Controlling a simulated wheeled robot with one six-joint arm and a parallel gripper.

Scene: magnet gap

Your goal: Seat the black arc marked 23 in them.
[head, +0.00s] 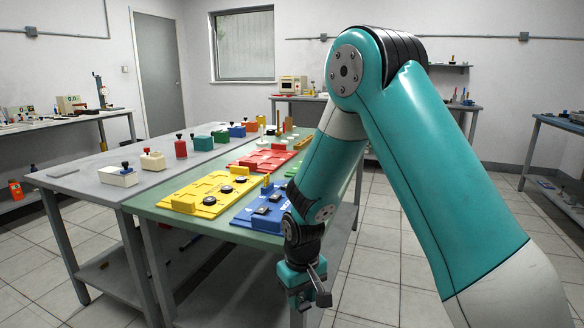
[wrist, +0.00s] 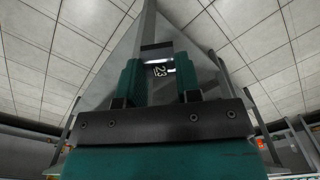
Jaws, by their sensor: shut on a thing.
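My gripper (head: 302,290) hangs low in front of the table's near right corner, in the head view. In the wrist view its two teal fingers (wrist: 158,84) are closed on the black arc (wrist: 157,88), whose white 23 faces the camera. The arc's far outline is hard to make out there. The gripper is apart from both plates. I cannot tell which fixture the word "them" means.
The green table (head: 152,207) also bears a red plate (head: 265,163) farther back. A grey table (head: 79,183) on the left holds a row of coloured blocks with dark knobs. Open tiled floor (head: 390,258) lies around my arm.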

